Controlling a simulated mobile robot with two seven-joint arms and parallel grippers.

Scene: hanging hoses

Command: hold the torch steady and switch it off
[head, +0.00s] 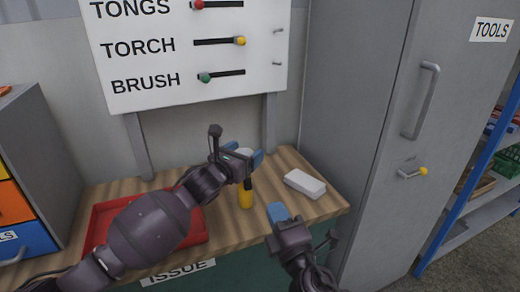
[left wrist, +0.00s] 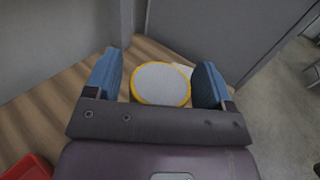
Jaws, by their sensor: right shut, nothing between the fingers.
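The torch (head: 246,197) stands upright on the wooden bench, with a yellow lower body and a dark upper part. Its pale round lens with a yellow rim (left wrist: 160,84) faces up in the left wrist view. My left gripper (head: 244,153) is around the torch's top end, one blue finger on each side. In the left wrist view small gaps show between the lens rim and both fingers, so it looks open. My right gripper (head: 278,212) is shut and empty, low and right of the torch, apart from it. I see no switch, and cannot tell whether the lens is lit.
A white block (head: 305,184) lies on the bench (head: 328,207) right of the torch. A red tray (head: 98,222) is at the left, partly behind my left arm. A board (head: 165,75) with labelled sliders stands behind. A tall grey cabinet (head: 350,110) borders the bench at right.

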